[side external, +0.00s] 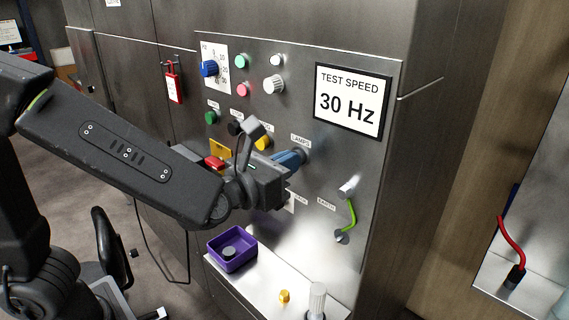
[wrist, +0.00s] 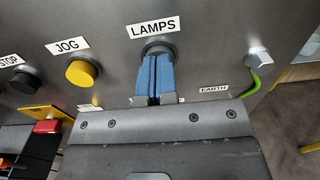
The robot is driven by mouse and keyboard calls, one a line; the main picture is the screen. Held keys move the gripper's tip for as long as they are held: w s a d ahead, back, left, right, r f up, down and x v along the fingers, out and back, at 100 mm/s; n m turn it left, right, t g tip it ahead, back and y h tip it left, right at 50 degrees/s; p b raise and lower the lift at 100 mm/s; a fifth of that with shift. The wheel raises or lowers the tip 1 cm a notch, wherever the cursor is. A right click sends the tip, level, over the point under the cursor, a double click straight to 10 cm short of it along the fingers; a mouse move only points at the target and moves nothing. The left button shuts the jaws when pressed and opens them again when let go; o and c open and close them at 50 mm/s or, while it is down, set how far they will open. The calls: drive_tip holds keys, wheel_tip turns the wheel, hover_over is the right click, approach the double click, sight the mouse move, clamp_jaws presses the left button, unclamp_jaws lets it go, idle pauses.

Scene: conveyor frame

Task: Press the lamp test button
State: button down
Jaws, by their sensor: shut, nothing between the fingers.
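The LAMPS label (wrist: 153,29) marks the lamp button (wrist: 157,46), of which only a grey rim shows above my fingers in the wrist view. My gripper (wrist: 156,58) is shut and empty, its two blue fingers side by side. The fingertips are in front of the button and cover most of it. In the side view my gripper (side external: 300,154) reaches the panel just below the LAMPS label (side external: 301,140), and the button is largely hidden there. I cannot tell whether the tips touch the button or whether it is pushed in.
The yellow JOG button (wrist: 82,72) and dark STOP button (wrist: 25,80) are left of my fingers. A green EARTH cable (side external: 351,215) hangs at the right. A purple tray (side external: 232,262) and a brass piece (side external: 284,296) sit on the shelf below.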

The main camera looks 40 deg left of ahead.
drive_tip(key=shift+s, duration=2.8)
drive_tip(key=shift+a, duration=0.1)
drive_tip(key=s+a+f+n+g+y, duration=0.2)
drive_tip(key=s+a+n+g+y, duration=0.15)
drive_tip(key=a+n, duration=0.45)
drive_tip(key=s+a+f+n+g+y, duration=0.3)
drive_tip(key=a+n+g+y, duration=0.15)
drive_tip(key=n, duration=0.55)
drive_tip(key=s+d+r+n+g+h, duration=0.1)
drive_tip(key=s+n+g+h, duration=0.1)
drive_tip(key=n, duration=0.7)
drive_tip(key=s+d+n+g+h, duration=0.2)
drive_tip(key=s+n+h, duration=0.2)
drive_tip(key=n, duration=0.5)
drive_tip(key=shift+s+d+r+h, duration=0.25)
drive_tip(key=shift+s+r+h, duration=0.1)
drive_tip(key=shift+h, duration=0.65)
